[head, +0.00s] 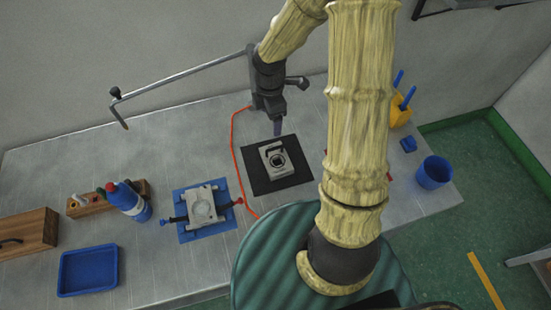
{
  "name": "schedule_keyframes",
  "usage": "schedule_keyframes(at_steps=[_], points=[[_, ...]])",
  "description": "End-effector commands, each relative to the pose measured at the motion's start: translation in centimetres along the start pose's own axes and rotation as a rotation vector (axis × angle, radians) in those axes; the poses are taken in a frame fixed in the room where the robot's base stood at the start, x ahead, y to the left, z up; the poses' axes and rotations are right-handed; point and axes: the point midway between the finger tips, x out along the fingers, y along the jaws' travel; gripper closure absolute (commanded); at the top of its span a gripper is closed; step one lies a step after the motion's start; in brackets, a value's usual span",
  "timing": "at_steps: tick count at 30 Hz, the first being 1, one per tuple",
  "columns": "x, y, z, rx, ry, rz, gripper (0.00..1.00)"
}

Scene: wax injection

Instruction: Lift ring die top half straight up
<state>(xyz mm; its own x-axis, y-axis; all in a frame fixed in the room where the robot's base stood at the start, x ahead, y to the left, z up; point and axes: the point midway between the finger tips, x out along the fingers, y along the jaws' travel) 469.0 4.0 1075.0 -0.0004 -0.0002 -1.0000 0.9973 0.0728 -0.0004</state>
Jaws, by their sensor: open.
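A small light-grey die block (277,157) with a dark round opening and a dark handle lies on a black mat (293,187) near the middle of the table. My gripper (278,130) is just beyond the block, toward the wall, and appears apart from it. It is open; its fingers are small and overlap in this view. A second light-grey die piece (203,208) with a round recess and dark side handles lies on a blue mat (190,236) to the left. I cannot tell from this view which piece is the ring die's top half.
A red cable (236,150) runs beside the black mat. A blue bottle (130,202), wooden rack (88,203), blue tray (88,271) and wooden box (25,235) stand left. A blue cup (433,172) and yellow holder (400,114) stand right. A metal rod (180,76) extends along the back.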

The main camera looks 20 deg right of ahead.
Motion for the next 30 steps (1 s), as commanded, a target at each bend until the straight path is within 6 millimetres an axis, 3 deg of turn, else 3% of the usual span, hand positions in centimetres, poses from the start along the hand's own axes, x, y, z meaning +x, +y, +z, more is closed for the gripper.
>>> schedule_keyframes(at_steps=[7, 24, 30], points=[[1.2, -0.1, -0.1, 0.0, 0.001, -0.003, 0.24], [10.3, -0.1, -0.1, 0.001, -0.001, -0.004, 0.24], [12.1, 0.0, 0.0, 0.003, 0.0, 0.0, 0.24]])
